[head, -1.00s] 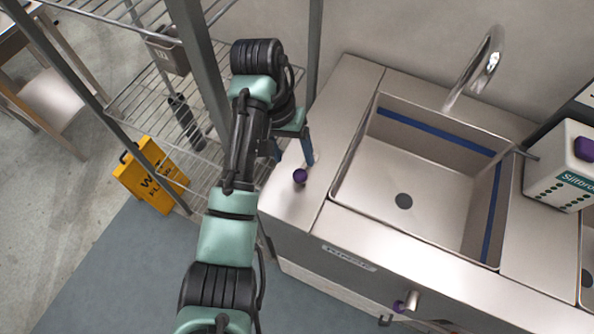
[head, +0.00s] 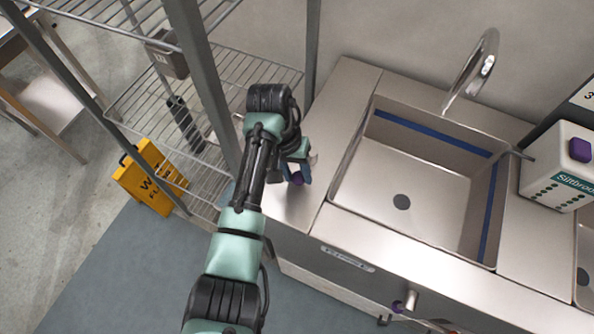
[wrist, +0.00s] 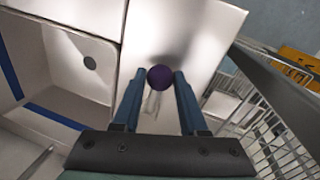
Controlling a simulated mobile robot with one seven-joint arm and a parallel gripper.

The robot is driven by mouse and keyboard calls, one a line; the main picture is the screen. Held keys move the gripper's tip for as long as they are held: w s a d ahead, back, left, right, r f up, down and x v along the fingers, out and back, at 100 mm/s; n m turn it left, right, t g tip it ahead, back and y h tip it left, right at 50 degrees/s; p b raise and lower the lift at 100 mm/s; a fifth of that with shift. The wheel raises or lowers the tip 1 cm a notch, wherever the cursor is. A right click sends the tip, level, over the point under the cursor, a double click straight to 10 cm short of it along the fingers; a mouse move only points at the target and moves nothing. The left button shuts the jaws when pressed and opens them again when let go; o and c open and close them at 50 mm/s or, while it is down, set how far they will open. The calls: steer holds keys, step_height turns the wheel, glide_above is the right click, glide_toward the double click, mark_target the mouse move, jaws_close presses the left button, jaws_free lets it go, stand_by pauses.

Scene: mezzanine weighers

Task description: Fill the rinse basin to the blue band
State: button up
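The rinse basin (head: 375,179) is a square steel sink with a blue band (head: 433,134) around its inner walls and a dark round drain (head: 402,202) in its floor. No water shows in it. A curved chrome spout (head: 487,62) rises behind it. A purple knob (head: 297,179) stands on the counter left of the basin. In the wrist view the knob (wrist: 160,77) lies between the blue fingertips of my gripper (wrist: 158,74), with a small gap visible on each side. My gripper (head: 300,174) is open around the knob in the head view, partly hiding it.
A wire rack (head: 215,80) stands close at the left of my arm. A yellow floor sign (head: 150,178) stands by its foot. A white jug (head: 562,165) sits right of the basin.

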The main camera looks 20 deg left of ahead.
jaws_close()
stand_by(1.0)
